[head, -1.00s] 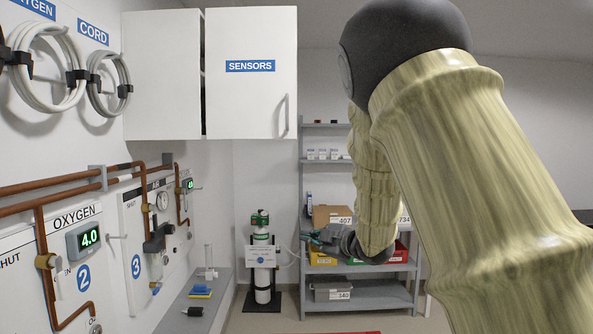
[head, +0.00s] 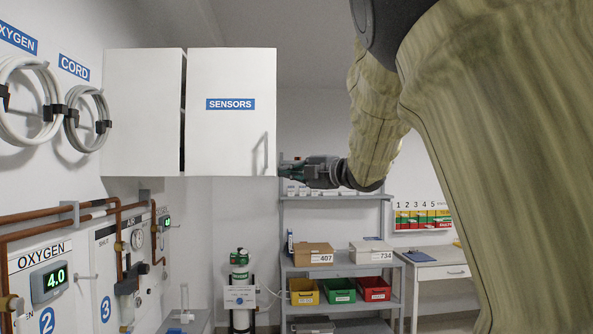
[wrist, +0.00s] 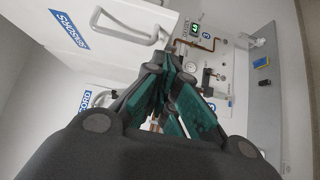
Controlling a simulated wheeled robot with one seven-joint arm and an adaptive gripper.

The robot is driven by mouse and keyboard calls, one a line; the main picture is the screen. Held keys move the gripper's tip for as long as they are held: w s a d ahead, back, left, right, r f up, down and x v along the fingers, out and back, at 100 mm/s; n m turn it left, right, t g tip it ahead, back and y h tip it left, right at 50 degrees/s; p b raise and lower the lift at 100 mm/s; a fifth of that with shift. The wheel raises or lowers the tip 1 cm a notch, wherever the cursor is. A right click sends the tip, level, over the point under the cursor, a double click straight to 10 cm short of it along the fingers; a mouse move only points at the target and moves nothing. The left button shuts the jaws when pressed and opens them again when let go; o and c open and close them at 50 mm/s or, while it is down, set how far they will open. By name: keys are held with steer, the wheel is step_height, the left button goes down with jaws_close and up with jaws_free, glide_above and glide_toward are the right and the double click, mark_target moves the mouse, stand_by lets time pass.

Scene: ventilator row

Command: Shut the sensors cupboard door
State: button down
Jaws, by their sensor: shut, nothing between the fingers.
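The sensors cupboard door (head: 231,135) is a white panel with a blue SENSORS label and a grey bar handle near its lower right edge. It stands ajar, swung out from the cupboard (head: 143,115), with a dark gap on its left side. My gripper (head: 290,167) is just right of the door's lower free edge, pointing left, and looks close to it; I cannot tell whether they touch. In the wrist view the gripper (wrist: 160,85) has its teal fingers together and empty. The door (wrist: 110,40) and its handle (wrist: 128,28) show beyond the fingers at upper left.
Copper pipes and oxygen panels (head: 45,280) line the left wall below coiled hoses (head: 28,100). A green and white cylinder (head: 240,290) stands below the door. A grey shelf (head: 335,196) with boxes and coloured bins stands behind my gripper. A desk (head: 440,270) is at right.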

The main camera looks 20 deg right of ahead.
mark_target(264, 171)
steer(key=shift+w+a+p, duration=0.25)
steer(key=shift+w+p, duration=0.3)
steer(key=shift+w, duration=0.95)
steer(key=shift+w+a+p, duration=0.25)
steer(key=shift+w+p, duration=0.25)
steer(key=shift+w, duration=0.95)
steer(key=shift+w+a+p, duration=0.25)
steer(key=shift+w+p, duration=0.3)
steer(key=shift+w, duration=0.95)
steer(key=shift+w+d, duration=0.1)
